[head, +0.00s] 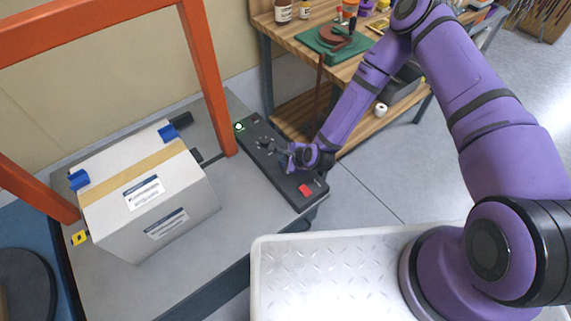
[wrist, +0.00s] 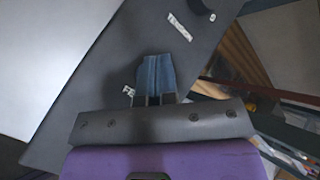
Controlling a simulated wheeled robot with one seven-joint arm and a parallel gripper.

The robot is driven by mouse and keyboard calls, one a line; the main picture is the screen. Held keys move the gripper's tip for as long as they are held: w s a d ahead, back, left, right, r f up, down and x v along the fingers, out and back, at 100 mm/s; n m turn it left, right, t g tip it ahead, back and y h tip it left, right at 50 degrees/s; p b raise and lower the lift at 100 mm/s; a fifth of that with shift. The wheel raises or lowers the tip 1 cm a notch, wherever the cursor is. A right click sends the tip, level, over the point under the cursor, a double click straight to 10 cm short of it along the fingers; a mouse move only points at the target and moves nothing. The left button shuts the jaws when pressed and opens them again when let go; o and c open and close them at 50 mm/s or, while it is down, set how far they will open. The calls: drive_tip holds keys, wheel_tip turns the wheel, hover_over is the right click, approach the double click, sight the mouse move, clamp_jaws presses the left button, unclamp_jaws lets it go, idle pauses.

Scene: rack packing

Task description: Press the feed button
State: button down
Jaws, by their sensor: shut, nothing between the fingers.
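A black control panel (head: 259,151) lies along the right edge of the grey table. It carries a lit green-ringed button (head: 239,127) at its far end, a dark knob (head: 264,142) and a red button (head: 306,190) at its near end. Contact cannot be told.
A taped white box (head: 150,195) with blue clips stands on the table (head: 235,200) under an orange frame (head: 205,80). A wooden workbench (head: 285,40) with tools and bottles stands behind. Grey floor (head: 390,170) is clear to the right of the panel.

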drive_tip(key=shift+f, duration=0.1)
drive_tip(key=shift+f, duration=0.3)
drive_tip(key=shift+f, duration=0.4)
idle(0.9)
drive_tip(key=shift+r, duration=3.35)
